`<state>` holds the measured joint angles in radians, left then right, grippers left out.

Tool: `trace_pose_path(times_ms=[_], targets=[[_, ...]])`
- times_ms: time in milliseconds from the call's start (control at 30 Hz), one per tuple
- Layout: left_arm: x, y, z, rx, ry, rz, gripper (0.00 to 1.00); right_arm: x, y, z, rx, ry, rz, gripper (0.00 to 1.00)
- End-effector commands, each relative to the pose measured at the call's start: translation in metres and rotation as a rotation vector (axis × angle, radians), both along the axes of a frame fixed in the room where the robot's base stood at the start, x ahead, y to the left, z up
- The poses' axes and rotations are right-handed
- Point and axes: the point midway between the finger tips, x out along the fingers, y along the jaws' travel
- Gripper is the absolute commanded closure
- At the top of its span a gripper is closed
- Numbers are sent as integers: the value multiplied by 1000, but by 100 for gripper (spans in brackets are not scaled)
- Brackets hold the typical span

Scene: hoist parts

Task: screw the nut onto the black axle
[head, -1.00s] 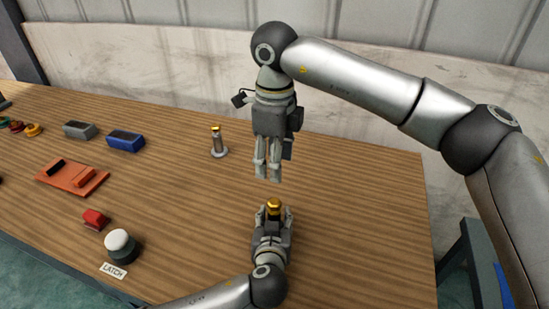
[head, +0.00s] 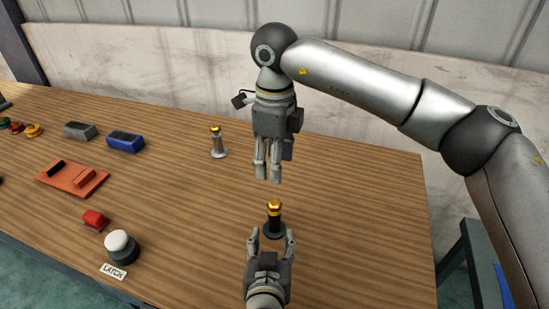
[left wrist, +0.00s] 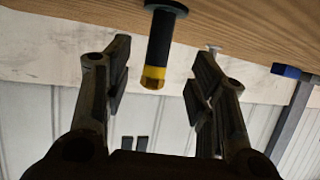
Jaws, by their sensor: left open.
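The black axle (head: 273,222) stands upright on a round dark base on the table. The gold nut (head: 274,205) sits at its top end. My left gripper (head: 270,237) is open and empty, just on the near side of the axle and apart from it. In the left wrist view the axle (left wrist: 161,38) and nut (left wrist: 152,77) appear upside down, seen between the spread fingers (left wrist: 155,85). My right gripper (head: 268,178) hangs above the table behind the axle, fingers pointing down; its finger gap is unclear and it holds nothing visible.
A grey post (head: 218,145) with a gold top stands left of the right gripper. Blue (head: 126,141) and grey (head: 80,130) blocks, an orange tray (head: 72,181), a red block (head: 94,219) and a white-topped button (head: 121,246) lie leftward. The table's right side is clear.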

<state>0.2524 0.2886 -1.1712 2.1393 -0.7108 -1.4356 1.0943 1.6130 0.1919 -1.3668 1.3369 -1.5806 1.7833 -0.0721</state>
Motion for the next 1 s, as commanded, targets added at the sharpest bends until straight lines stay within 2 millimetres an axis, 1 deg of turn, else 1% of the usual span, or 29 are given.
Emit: trace_pose_path(times_ms=[33, 200, 700, 767, 833, 1000], targets=[[-8, 0, 2, -2, 3, -1, 48, 0, 0, 0, 0, 0, 0, 48], [-18, 1, 7, 0, 1, -1, 48, 0, 0, 0, 0, 0, 0, 48], [-19, 1, 9, 0, 0, 0, 48, 0, 0, 1, 0, 0, 0, 48], [-19, 1, 13, 0, 0, 0, 48, 0, 0, 5, 0, 0, 0, 48], [-19, 1, 23, -1, 0, 0, 48, 0, 0, 15, 1, -1, 0, 48], [-19, 1, 55, 0, 0, 0, 48, 0, 0, 47, 0, 0, 0, 48]])
